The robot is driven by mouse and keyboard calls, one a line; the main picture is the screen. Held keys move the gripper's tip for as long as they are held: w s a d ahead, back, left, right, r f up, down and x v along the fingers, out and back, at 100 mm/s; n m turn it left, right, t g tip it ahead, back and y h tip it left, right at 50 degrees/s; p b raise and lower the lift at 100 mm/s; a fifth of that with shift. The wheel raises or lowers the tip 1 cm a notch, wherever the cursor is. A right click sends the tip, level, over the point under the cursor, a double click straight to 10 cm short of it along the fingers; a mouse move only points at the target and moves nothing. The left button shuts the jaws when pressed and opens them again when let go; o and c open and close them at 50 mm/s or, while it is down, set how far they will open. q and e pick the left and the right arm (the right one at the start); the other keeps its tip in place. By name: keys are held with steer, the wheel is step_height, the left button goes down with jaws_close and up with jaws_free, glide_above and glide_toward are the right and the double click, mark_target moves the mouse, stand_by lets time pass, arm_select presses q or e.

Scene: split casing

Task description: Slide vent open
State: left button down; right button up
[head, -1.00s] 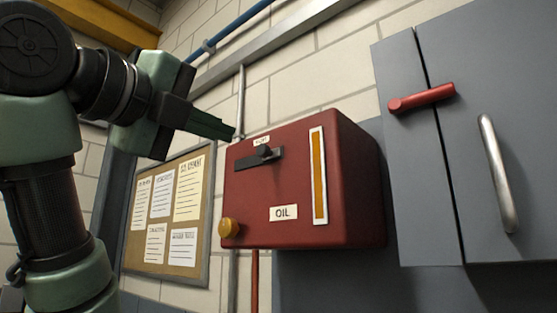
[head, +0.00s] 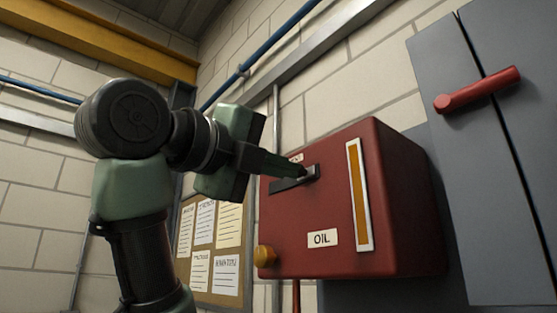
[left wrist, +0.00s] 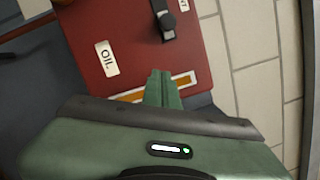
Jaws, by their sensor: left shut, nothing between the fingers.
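The red oil box (head: 395,215) hangs on the wall. Its vent slider is a dark track (head: 285,185) with a small knob near its upper right part. My left gripper (head: 300,172) is shut and empty, and its fingertips overlap the knob in the head view. They partly hide the knob and the label above it. In the left wrist view the knob (left wrist: 167,22) stands beyond the fingertips (left wrist: 161,73), with a gap in the picture. My right gripper is not in view.
A grey cabinet (head: 450,85) with a red handle (head: 478,89) stands right. A notice board (head: 212,240) is behind my arm.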

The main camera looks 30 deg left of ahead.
arm_select(q)
steer(key=p, duration=0.3)
glide_toward(313, 175)
steer(key=w+d, duration=0.4)
steer(key=a, duration=0.1)
steer(key=a+p, duration=0.1)
steer(key=shift+w+a+r, duration=0.2)
steer(key=shift+w+a, duration=0.05)
steer(key=shift+w, duration=0.1)
steer(key=shift+a, duration=0.4)
steer(key=shift+w+d, duration=0.1)
steer(key=shift+d, duration=0.05)
steer(key=a, duration=0.2)
steer(key=w+a+p, duration=0.1)
steer(key=a, duration=0.2)
steer(key=w+a, duration=0.1)
steer(key=a, duration=0.1)
steer(key=shift+w+a+p, duration=0.2)
steer(key=shift+p, duration=0.2)
steer(key=shift+d+r, duration=0.1)
steer(key=shift+d, duration=0.05)
